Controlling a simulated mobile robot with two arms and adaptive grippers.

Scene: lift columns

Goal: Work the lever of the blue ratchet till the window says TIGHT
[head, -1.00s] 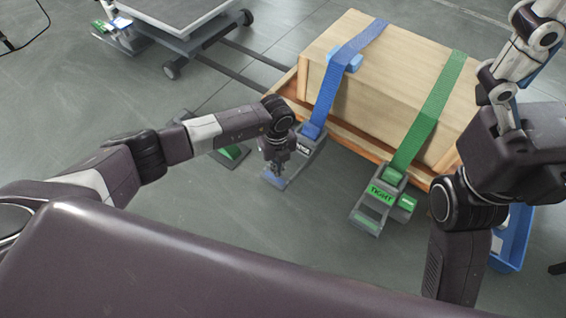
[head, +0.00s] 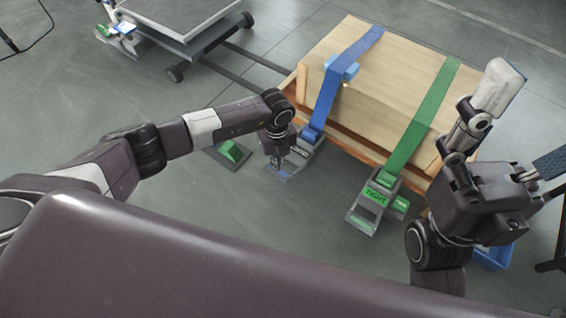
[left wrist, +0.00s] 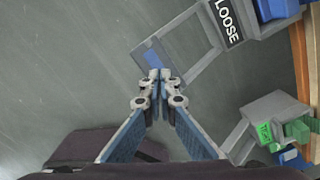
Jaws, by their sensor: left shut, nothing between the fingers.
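The blue ratchet (head: 305,150) is a grey body at the lower end of the blue strap (head: 328,95). Its window (left wrist: 228,22) reads LOOSE in the left wrist view. Its lever (left wrist: 184,45) is a grey frame with a blue pad (left wrist: 153,53), reaching out low over the floor. My left gripper (head: 277,163) points down at the lever's outer end. In the left wrist view its closed, empty fingertips (left wrist: 160,76) overlap the lever end beside the blue pad; I cannot tell whether they touch.
A green ratchet (head: 376,196) reading TIGHT sits to the right, below the green strap (head: 424,115) over the wooden crate (head: 385,75). A wheeled cart (head: 190,40) stands at the back left. Floor in front is clear.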

